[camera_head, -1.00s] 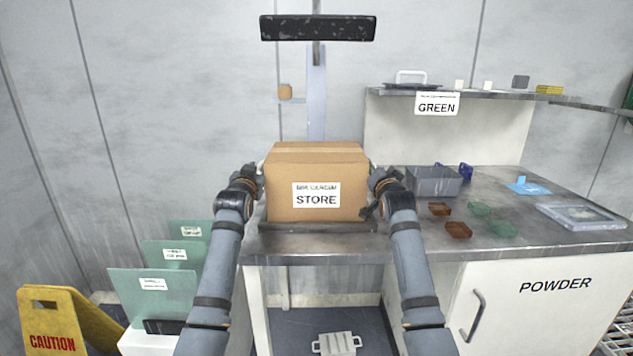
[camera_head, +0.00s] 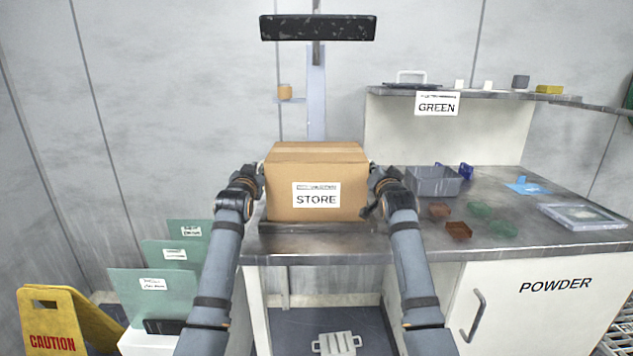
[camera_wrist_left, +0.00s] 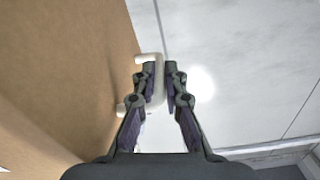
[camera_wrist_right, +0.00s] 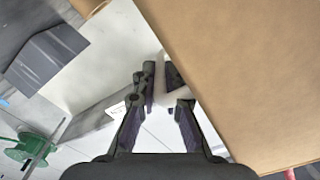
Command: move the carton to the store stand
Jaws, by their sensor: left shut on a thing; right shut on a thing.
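A brown carton (camera_head: 317,170) with a white STORE label sits upright between my two grippers, over a dark flat base (camera_head: 318,227) on the metal bench. I cannot tell whether it touches that base. My left gripper (camera_wrist_left: 160,85) is shut on the white handle (camera_wrist_left: 143,101) on the carton's left side. My right gripper (camera_wrist_right: 163,88) is shut on the pale handle (camera_wrist_right: 175,80) on the carton's right side. In the head view both fingertips are mostly hidden behind the wrists. The carton's brown wall also fills part of both wrist views.
On the bench (camera_head: 560,236) to the right are a grey bin (camera_head: 433,181), several small coloured trays and a clear-lidded case (camera_head: 585,216). A GREEN shelf (camera_head: 470,95) stands behind. Green panels (camera_head: 150,297) and a yellow caution sign (camera_head: 60,318) stand at lower left.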

